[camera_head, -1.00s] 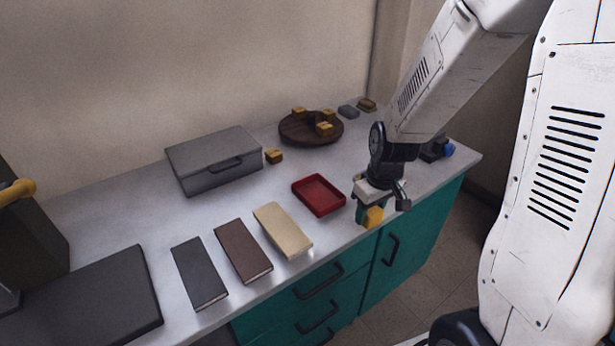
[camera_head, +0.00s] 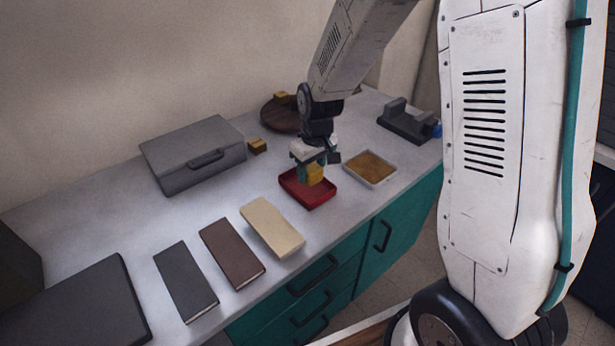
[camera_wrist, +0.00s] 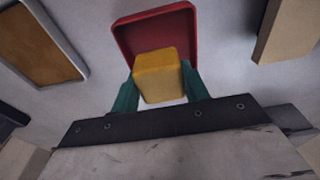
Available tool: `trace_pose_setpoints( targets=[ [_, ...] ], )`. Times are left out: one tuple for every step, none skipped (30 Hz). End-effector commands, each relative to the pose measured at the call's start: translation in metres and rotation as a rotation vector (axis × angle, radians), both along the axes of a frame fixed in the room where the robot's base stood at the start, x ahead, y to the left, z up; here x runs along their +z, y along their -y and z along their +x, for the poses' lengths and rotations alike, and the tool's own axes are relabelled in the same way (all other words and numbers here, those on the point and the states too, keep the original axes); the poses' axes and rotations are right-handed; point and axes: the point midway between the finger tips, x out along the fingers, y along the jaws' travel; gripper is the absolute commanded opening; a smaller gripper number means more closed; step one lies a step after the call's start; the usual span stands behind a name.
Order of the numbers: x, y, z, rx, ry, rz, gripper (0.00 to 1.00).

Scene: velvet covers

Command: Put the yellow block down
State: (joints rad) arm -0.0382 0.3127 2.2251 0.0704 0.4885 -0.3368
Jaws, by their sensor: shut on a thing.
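My gripper (camera_head: 314,176) is shut on the yellow block (camera_head: 314,174) and holds it over the red tray (camera_head: 322,199). In the wrist view the yellow block (camera_wrist: 157,75) sits between the two green fingers, with the red tray (camera_wrist: 128,36) behind it. The block overlaps the near part of the tray in that view. I cannot tell whether the block touches the tray floor. The gripper hides part of the tray's far side in the head view.
A pale tray with a brown-yellow inside (camera_head: 371,168) stands right of the red tray. Tan (camera_head: 272,228), brown (camera_head: 232,253) and dark grey (camera_head: 186,281) books lie to the left.

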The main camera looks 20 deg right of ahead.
Motion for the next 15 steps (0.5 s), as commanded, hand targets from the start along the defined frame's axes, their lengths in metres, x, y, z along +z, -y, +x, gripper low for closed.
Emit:
trace_pose_setpoints(
  targets=[
    [-0.001,-0.002,0.003,0.002,-0.001,-0.001,0.21],
    [-0.001,-0.003,0.004,0.002,0.0,0.0,0.21],
    [-0.001,-0.004,0.006,0.002,0.0,0.0,0.21],
    [-0.001,-0.005,0.008,0.002,0.001,0.0,0.21],
    [-0.001,-0.006,0.01,0.002,0.001,0.0,0.21],
    [-0.002,-0.008,0.014,0.002,0.0,0.0,0.21],
    [-0.007,-0.008,0.013,0.0,-0.003,0.0,0.21],
    [-0.012,-0.007,0.012,-0.001,-0.005,0.0,0.21],
    [-0.019,-0.007,0.012,-0.001,-0.004,0.0,0.21],
    [-0.024,-0.007,0.011,-0.001,-0.005,0.0,0.21],
    [-0.029,-0.007,0.012,-0.001,-0.005,0.0,0.21],
    [-0.033,-0.007,0.012,-0.002,-0.002,0.001,0.21],
    [-0.036,-0.007,0.012,-0.002,-0.002,0.001,0.21],
    [-0.037,-0.007,0.012,-0.002,-0.002,0.001,0.21],
    [-0.037,-0.007,0.012,-0.002,-0.001,0.0,0.21]
  ],
)
